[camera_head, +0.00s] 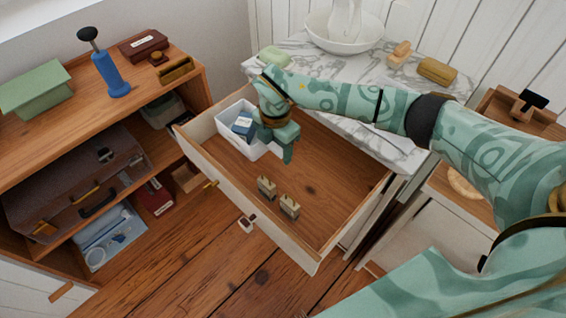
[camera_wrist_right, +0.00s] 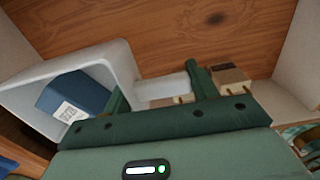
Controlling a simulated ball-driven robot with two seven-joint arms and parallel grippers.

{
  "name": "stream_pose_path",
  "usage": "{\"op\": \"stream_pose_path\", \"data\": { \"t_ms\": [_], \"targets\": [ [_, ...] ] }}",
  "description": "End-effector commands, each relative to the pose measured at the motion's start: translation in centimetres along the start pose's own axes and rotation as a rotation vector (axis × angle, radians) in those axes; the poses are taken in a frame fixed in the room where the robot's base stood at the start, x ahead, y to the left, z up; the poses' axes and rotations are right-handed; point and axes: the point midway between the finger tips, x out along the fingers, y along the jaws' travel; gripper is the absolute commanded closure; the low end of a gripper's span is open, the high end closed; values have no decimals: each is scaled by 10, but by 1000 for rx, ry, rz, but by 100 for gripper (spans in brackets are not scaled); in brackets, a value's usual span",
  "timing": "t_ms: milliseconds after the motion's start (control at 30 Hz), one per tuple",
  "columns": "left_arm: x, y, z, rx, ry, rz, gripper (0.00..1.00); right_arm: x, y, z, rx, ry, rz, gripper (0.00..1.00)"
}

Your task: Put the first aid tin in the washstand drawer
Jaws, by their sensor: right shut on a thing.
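The washstand drawer (camera_head: 330,185) is pulled wide open below a marble top. My right gripper (camera_head: 288,148) is inside the drawer's outline, beside the white bin at its left end. It is shut on a small white thing (camera_wrist_right: 163,88), which shows between its fingers in the right wrist view. This appears to be the first aid tin, but most of it is hidden and no marking shows. I cannot tell whether it touches the drawer floor. My left gripper is not in view.
The white bin (camera_head: 227,116) in the drawer holds a blue box (camera_head: 243,124). Two small beige objects (camera_head: 267,188) stand near the drawer front. The right part of the drawer floor is clear. A wooden shelf unit (camera_head: 50,140) stands left; a white basin (camera_head: 345,32) stands on the marble top.

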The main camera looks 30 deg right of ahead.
Motion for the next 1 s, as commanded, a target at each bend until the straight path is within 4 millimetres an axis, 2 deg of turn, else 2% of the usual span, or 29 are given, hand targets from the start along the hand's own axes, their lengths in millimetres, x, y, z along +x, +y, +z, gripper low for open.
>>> {"op": "stream_pose_path", "data": {
  "t_ms": [33,100,267,467,867,900,933,1000],
  "targets": [
    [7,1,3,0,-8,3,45,15,0,-1,-1,3,-3,77],
    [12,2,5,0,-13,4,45,27,0,-1,-2,3,-2,77],
    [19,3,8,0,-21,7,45,44,0,0,-4,1,-1,77],
    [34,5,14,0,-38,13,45,80,0,0,-4,2,-3,77],
    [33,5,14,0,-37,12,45,82,1,0,-6,0,2,77],
    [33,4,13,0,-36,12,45,82,0,0,-5,0,0,31],
    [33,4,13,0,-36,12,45,82,0,0,-5,0,0,22],
    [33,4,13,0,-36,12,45,82,0,0,-5,0,0,20]
  ]
}}
